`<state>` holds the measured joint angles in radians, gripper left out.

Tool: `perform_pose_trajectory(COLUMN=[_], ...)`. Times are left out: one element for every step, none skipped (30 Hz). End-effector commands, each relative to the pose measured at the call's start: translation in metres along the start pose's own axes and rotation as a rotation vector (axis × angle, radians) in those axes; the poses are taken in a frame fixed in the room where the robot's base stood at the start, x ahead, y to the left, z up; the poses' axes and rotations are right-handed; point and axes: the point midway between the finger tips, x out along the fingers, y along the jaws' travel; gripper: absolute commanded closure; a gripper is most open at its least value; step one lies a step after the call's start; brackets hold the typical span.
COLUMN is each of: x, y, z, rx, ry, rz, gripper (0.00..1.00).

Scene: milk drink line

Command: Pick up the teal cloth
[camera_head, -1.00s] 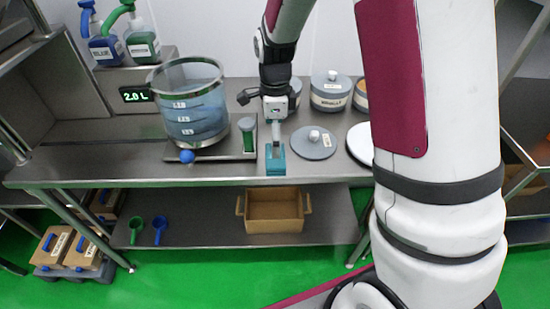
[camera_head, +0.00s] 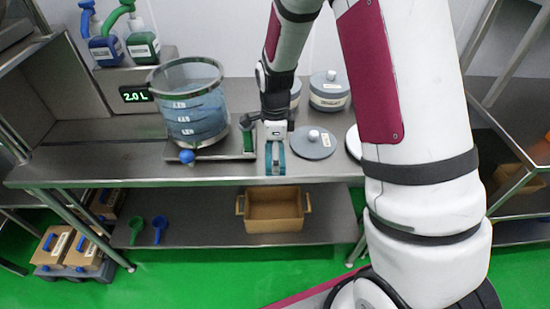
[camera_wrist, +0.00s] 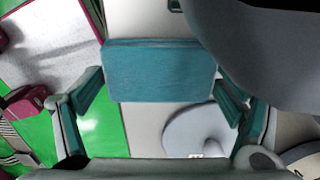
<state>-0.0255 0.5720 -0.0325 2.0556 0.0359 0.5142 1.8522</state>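The teal cloth (camera_wrist: 160,70) is a flat, roughly rectangular piece near the upper middle of the wrist view. In the head view the teal cloth (camera_head: 276,171) lies near the bench's front edge, partly covered by my gripper (camera_head: 275,148). My gripper is right over it, pointing down. In the wrist view the fingers of my gripper (camera_wrist: 160,88) are spread wide, one on each side of the cloth, with gaps visible. Whether the fingertips touch the bench cannot be told.
A clear measuring vessel (camera_head: 193,105) with a blue ball valve stands left of my gripper. A grey lid (camera_head: 314,143) lies close on the right, with lidded tubs (camera_head: 329,92) behind. Pump bottles (camera_head: 140,44) stand back left. A brown crate (camera_head: 274,212) is on the lower shelf.

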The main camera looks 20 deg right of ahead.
Motion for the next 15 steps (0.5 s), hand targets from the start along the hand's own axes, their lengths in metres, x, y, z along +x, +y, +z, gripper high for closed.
perform_pose_trajectory(x=[0.0002, 0.0002, 0.0002, 0.0002, 0.0002, 0.0002, 0.0002, 0.0002, 0.0001, -0.0001, -0.0005, -0.0014, -0.0025, -0.0038, -0.0063], y=[0.0001, 0.0002, 0.0002, 0.0001, 0.0001, 0.0001, 0.0001, 0.0001, 0.0001, 0.0001, 0.0000, -0.0001, -0.0002, -0.0003, -0.0005], z=[0.0000, 0.0000, 0.0000, 0.0000, 0.0000, 0.0000, 0.0000, 0.0000, 0.0000, 0.0000, 0.0000, 0.0001, 0.0002, 0.0002, 0.0004], rx=[0.000, 0.000, 0.000, 0.000, 0.000, 0.000, 0.000, 0.000, 0.000, 0.000, 0.000, 0.000, 0.000, 0.000, -0.001], ry=[0.000, 0.000, 0.000, 0.000, 0.000, 0.000, 0.000, 0.000, 0.000, 0.000, 0.000, 0.000, 0.000, 0.000, 0.000], rz=[0.000, 0.000, 0.000, 0.000, 0.000, 0.000, 0.000, 0.000, 0.000, 0.000, 0.000, 0.000, -0.001, -0.001, -0.002], gripper=[0.36, 0.36, 0.36, 0.36, 0.40, 0.40, 0.41, 0.41, 0.41, 0.41, 0.41, 0.41, 0.41, 0.41, 0.41])
